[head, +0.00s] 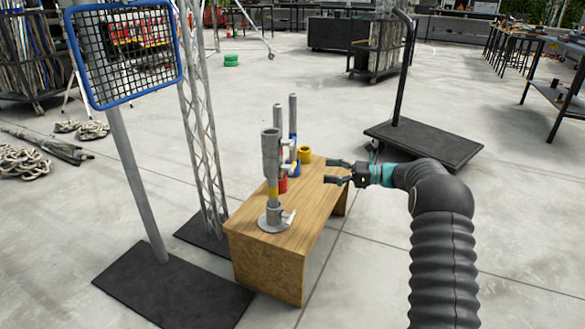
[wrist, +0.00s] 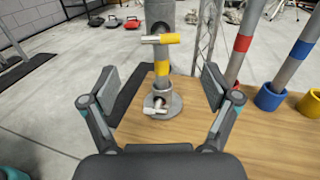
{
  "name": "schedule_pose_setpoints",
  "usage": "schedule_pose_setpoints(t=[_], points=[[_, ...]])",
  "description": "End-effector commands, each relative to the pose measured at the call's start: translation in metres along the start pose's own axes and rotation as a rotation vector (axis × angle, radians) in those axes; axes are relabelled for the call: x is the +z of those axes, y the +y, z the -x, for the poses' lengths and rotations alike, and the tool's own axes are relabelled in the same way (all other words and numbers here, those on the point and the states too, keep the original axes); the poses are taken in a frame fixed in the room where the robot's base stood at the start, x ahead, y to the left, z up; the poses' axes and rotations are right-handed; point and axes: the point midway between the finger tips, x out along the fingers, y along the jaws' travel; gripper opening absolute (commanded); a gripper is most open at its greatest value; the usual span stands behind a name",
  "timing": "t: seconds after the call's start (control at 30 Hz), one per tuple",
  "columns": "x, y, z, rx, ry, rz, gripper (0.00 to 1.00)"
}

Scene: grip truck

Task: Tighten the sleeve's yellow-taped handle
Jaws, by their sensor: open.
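The grey sleeve (head: 271,146) sits around the upper part of an upright pole with a yellow tape band (wrist: 162,68). Its yellow-taped handle (wrist: 160,39) sticks out toward my gripper, lying roughly level in the wrist view. The pole stands in a round flanged base (head: 274,222) with a pale handle (wrist: 157,109) of its own, on a wooden box (head: 265,268). My gripper (head: 327,171) is open and empty, to the right of the sleeve and apart from it. In the wrist view the handle lies beyond and between the fingers.
Red-taped (wrist: 243,43) and blue-taped (wrist: 301,50) poles stand in red and blue cups behind the sleeve, near a yellow cup (head: 305,154). A lattice mast (head: 198,110) and a blue-framed mesh panel (head: 127,52) stand left. A black-based stand (head: 424,143) is behind my arm.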

Motion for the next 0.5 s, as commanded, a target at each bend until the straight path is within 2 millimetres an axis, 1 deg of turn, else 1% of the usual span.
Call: schedule_pose_setpoints(t=[0.03,0.3,0.5], points=[[0.0,0.001,-0.011,0.003,0.001,-0.001,0.88],[0.001,0.001,-0.062,0.001,0.0,-0.002,0.88],[0.0,0.001,-0.094,0.001,0.0,-0.002,0.88]])
